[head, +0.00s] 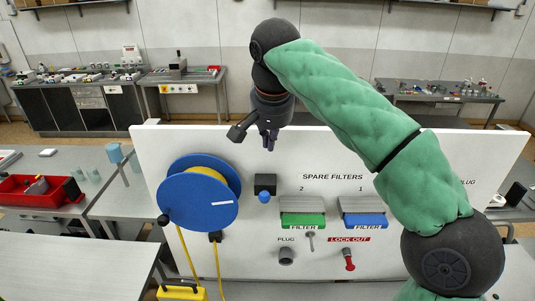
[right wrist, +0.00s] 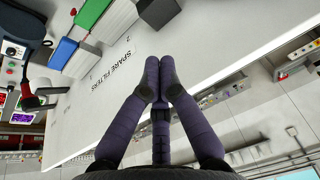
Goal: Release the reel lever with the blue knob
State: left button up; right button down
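The blue knob (head: 264,197) sits at the lower front of a small black box (head: 265,182) on the white panel, just right of the reel. The reel (head: 197,204) has a blue disc face with yellow cable wound behind it. My right gripper (head: 268,143) is above the black box, near the panel's top edge, pointing down and apart from the knob. In the right wrist view its purple fingers (right wrist: 160,64) meet at the tips with nothing between them. A black block, probably the same box, shows at that view's top edge (right wrist: 158,11); the knob is not visible there. My left gripper is out of view.
Right of the box are a green filter (head: 303,220) and a blue filter (head: 364,220). Below them are a grey plug (head: 286,256) and a red lock-out lever (head: 349,262). The yellow cable (head: 187,255) hangs below the reel. A red bin (head: 40,192) is on the left bench.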

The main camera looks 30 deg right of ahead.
aim_at(265, 194)
jog(key=f, duration=0.6)
jog(key=a+f, duration=0.1)
jog(key=f, duration=0.3)
jog(key=shift+f, duration=0.2)
